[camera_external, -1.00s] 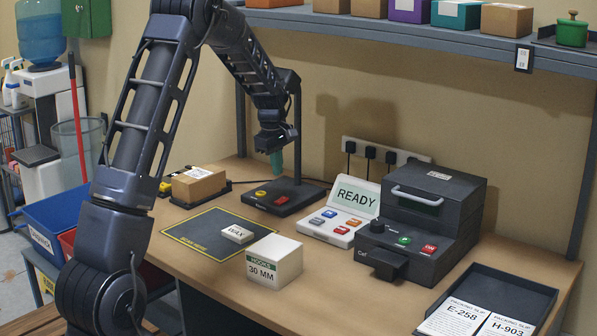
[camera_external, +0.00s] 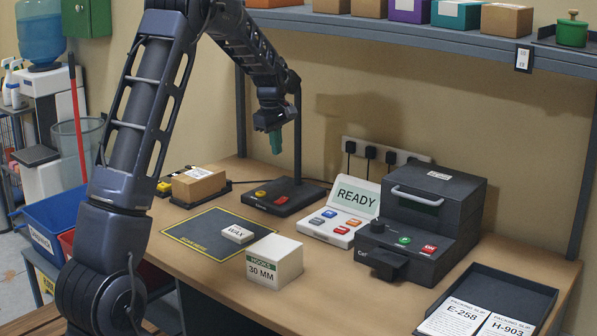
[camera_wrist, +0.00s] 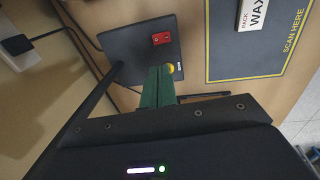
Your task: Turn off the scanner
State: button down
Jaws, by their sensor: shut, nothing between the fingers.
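The scanner (camera_external: 306,191) is a dark base with an upright post at the back of the bench. Its base carries a yellow button (camera_external: 261,194) and a red switch (camera_external: 281,200). In the wrist view the scanner base (camera_wrist: 137,46) shows the red switch (camera_wrist: 161,38) in the clear and the yellow button (camera_wrist: 171,68) beside my fingertips. My gripper (camera_external: 277,150), with green fingers, is shut and empty above the scanner base, in front of the post. In the wrist view my gripper (camera_wrist: 159,72) partly covers the base's near edge. I cannot read the switch's on or off position.
A dark scan mat (camera_external: 195,243) holds a white WAX box (camera_external: 236,234). A white HOOKS box (camera_external: 274,262) stands nearby. A button panel with a READY screen (camera_external: 354,196) and a dark machine (camera_external: 432,213) stand right. A brown carton (camera_external: 199,184) sits left. A shelf (camera_external: 400,31) overhangs the back.

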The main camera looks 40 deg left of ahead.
aim_at(283, 197)
jog(key=shift+w+a, duration=0.15)
jog(key=shift+w, duration=0.2)
jog(key=f, duration=0.4)
jog(key=w+f, duration=0.1)
jog(key=f, duration=0.8)
jog(key=shift+w+f, duration=0.35)
jog(key=shift+f, duration=0.05)
jog(key=shift+f, duration=0.1)
